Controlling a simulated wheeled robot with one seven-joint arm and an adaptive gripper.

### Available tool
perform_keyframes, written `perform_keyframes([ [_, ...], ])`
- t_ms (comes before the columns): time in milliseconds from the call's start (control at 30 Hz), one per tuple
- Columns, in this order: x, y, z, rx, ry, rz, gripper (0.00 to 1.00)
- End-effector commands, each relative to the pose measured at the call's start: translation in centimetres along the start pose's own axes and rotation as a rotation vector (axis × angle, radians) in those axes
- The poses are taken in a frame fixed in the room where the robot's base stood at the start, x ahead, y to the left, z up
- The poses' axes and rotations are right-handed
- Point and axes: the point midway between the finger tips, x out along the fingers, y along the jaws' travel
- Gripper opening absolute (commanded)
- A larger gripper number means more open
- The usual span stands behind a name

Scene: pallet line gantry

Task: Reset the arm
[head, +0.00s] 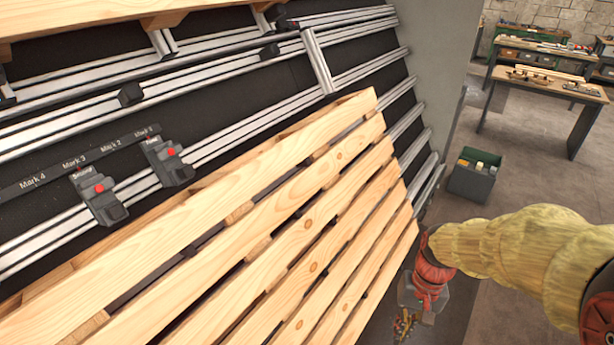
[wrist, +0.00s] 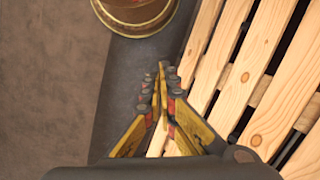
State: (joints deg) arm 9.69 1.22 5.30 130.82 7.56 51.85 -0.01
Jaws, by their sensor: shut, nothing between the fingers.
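My gripper (wrist: 162,75) shows in the wrist view with its yellow and dark fingers together and nothing between them. It hangs just left of the edge of a wooden pallet (wrist: 245,75). In the head view my arm, in a yellow cover, reaches in from the right, and my gripper (head: 405,325) points down beside the right end of the pallet (head: 290,220). The fingers are small in that view.
Aluminium rails (head: 255,118) with two dark clamps with red buttons (head: 98,190) stand behind the pallet. A dark bin (head: 472,175) stands on the floor, with workbenches (head: 545,85) farther back. A round rusty object (wrist: 135,12) shows beyond my fingers. Floor at right is open.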

Motion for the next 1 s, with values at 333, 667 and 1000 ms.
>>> perform_keyframes([
  [333, -8.3, 0.1, 5.5, -0.148, 0.250, 0.080, 0.00],
  [667, -15.6, -1.5, 9.7, -0.233, 0.517, 0.068, 0.00],
  [1000, -19.5, -2.8, 11.4, -0.281, 0.643, 0.045, 0.00],
])
